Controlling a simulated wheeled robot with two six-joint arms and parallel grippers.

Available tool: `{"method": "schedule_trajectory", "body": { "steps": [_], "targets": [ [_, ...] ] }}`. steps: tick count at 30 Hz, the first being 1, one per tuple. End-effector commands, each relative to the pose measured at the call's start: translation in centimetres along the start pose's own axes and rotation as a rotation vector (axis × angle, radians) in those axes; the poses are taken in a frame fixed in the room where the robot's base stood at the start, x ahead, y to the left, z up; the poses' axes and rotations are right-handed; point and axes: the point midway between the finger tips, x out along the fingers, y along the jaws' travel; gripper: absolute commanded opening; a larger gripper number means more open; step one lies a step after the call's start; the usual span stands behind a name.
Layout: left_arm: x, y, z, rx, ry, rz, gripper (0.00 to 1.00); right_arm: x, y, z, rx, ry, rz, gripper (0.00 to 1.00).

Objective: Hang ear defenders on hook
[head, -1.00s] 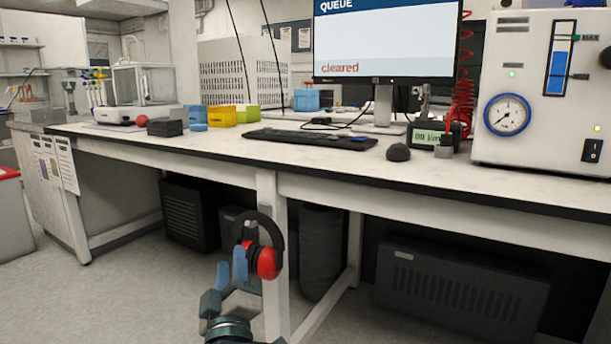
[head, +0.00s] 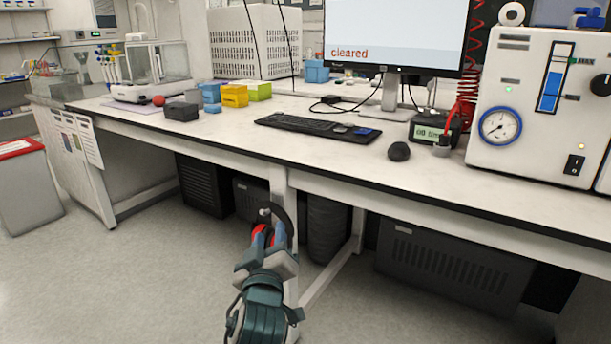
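The ear defenders (head: 288,217), red cups with a black headband, are low in front of the bench's front leg. A small pale knob (head: 264,212), possibly the hook's end, shows at the left of the headband. I cannot tell whether the band rests on it. My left gripper (head: 269,238) comes up from below and is right at the red cups, with a blue fingertip overlapping them. Its palm and wrist hide much of the fingers and cups, so its grip is unclear. My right gripper is not in view.
The white bench (head: 215,140) spans the view; its front edge is above my gripper. On it are a keyboard (head: 318,127), a monitor (head: 395,35) and a gauge box (head: 535,105). Dark units (head: 450,265) stand underneath. Floor at the left is clear, beside a red-topped bin (head: 25,190).

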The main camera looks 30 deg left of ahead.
Motion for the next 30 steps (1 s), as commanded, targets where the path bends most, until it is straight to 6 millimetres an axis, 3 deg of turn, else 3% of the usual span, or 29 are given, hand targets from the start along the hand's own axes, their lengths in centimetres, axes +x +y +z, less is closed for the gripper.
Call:
{"method": "schedule_trajectory", "body": {
  "steps": [1,30],
  "targets": [
    [0.2,0.8,-0.8,0.012,-0.015,-0.002,0.38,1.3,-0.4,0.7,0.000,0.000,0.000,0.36],
    [0.8,8.9,-3.9,0.296,-0.321,0.053,0.38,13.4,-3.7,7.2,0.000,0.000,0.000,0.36]
  ]
}}
